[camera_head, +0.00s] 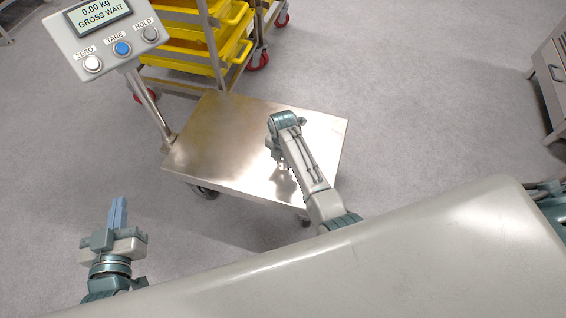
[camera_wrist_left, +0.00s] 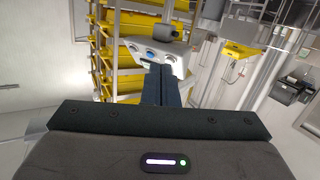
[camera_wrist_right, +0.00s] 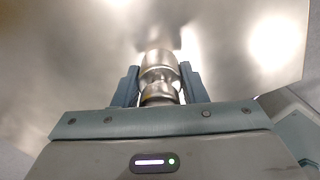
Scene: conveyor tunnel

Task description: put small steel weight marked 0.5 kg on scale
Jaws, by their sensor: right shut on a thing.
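The small steel weight (camera_wrist_right: 160,78) is a shiny, knobbed cylinder in the right wrist view. My right gripper (camera_wrist_right: 160,88) is shut on it, one finger on each side. In the head view my right gripper (camera_head: 275,153) is over the steel platform of the scale (camera_head: 215,145); the weight is mostly hidden there by my arm. I cannot tell whether the weight touches the platform. My left gripper (camera_head: 118,208) is shut and empty, left of the platform above the floor.
The scale's grey panel with ZERO, TARE and HOLD buttons (camera_head: 122,48) stands on a post at the platform's left corner. A cart with yellow bins (camera_head: 185,40) is behind the platform. A large pale surface (camera_head: 400,250) fills the front. Open floor lies left and right.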

